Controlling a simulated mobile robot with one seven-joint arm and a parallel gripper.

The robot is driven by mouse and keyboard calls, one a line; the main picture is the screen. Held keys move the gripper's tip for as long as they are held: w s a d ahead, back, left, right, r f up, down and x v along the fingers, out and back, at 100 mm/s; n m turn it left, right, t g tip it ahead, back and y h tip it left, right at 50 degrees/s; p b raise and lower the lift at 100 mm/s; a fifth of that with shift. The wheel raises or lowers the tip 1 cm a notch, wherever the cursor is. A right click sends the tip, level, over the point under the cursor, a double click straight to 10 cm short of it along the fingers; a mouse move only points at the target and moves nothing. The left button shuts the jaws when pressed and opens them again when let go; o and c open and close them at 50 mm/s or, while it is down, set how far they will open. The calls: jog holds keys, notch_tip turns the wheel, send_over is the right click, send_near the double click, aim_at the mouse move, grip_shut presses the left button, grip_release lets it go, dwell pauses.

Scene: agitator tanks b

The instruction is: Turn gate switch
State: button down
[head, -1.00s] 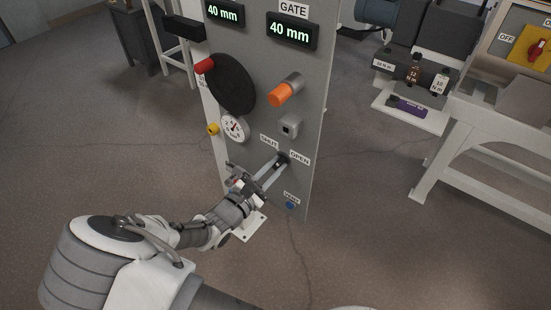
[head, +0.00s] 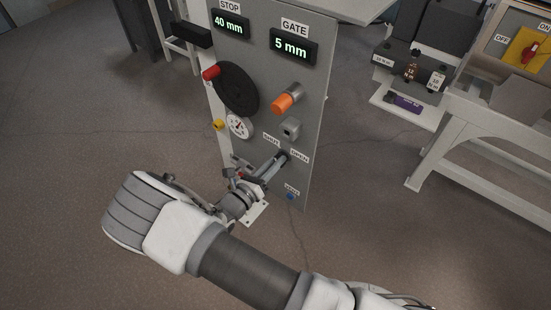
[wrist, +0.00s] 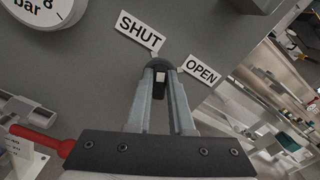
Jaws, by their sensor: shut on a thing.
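The gate switch is a small dark knob (wrist: 159,63) on the grey panel (head: 262,100), between the SHUT label (wrist: 140,32) and the OPEN label (wrist: 201,72). My gripper (wrist: 162,85) is shut on the switch, with one finger on each side of it. A light mark shows between the fingers, but the fingers hide much of the knob. In the head view my gripper (head: 277,161) reaches the lower part of the panel. The GATE display (head: 292,47) reads 5 mm.
The STOP display (head: 230,25) reads 40 mm. A black handwheel (head: 236,90), a gauge (head: 239,126), an orange knob (head: 288,99) and a blue button (head: 290,196) are on the panel. A white-framed bench (head: 425,165) stands at right. Open floor lies around the panel.

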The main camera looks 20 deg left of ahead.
jog(key=shift+n+p, duration=0.45)
jog(key=shift+n, duration=1.55)
jog(key=c, duration=0.8)
grip_release()
jog(key=shift+a, duration=0.1)
jog(key=v, duration=1.7)
jog(key=shift+s+p, duration=0.15)
jog(key=shift+p, duration=0.15)
